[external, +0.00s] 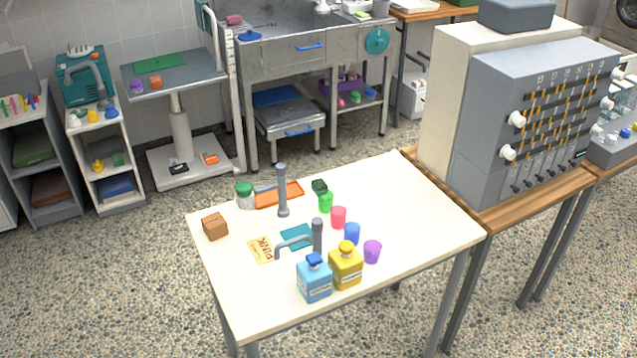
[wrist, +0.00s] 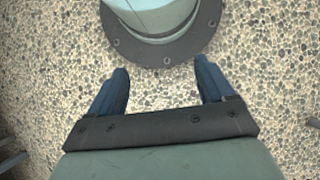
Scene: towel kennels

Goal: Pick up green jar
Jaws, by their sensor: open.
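A jar with a green lid and a pale body (external: 245,195) stands upright near the back left of the white table in the external view. A small bright green cup-like container (external: 326,203) stands near the table's middle, with a dark green item (external: 319,187) just behind it. I cannot tell for sure which is the green jar. My gripper (wrist: 161,78) shows in the wrist view with its two blue fingers wide apart and nothing between them. It points down at the speckled floor. Neither green thing shows in the wrist view, and I cannot make out my gripper in the external view.
Pink (external: 338,217), blue (external: 352,234) and purple (external: 372,251) cups stand in a row. Blue (external: 314,281) and yellow (external: 346,268) bottles stand in front. The table's right side is clear.

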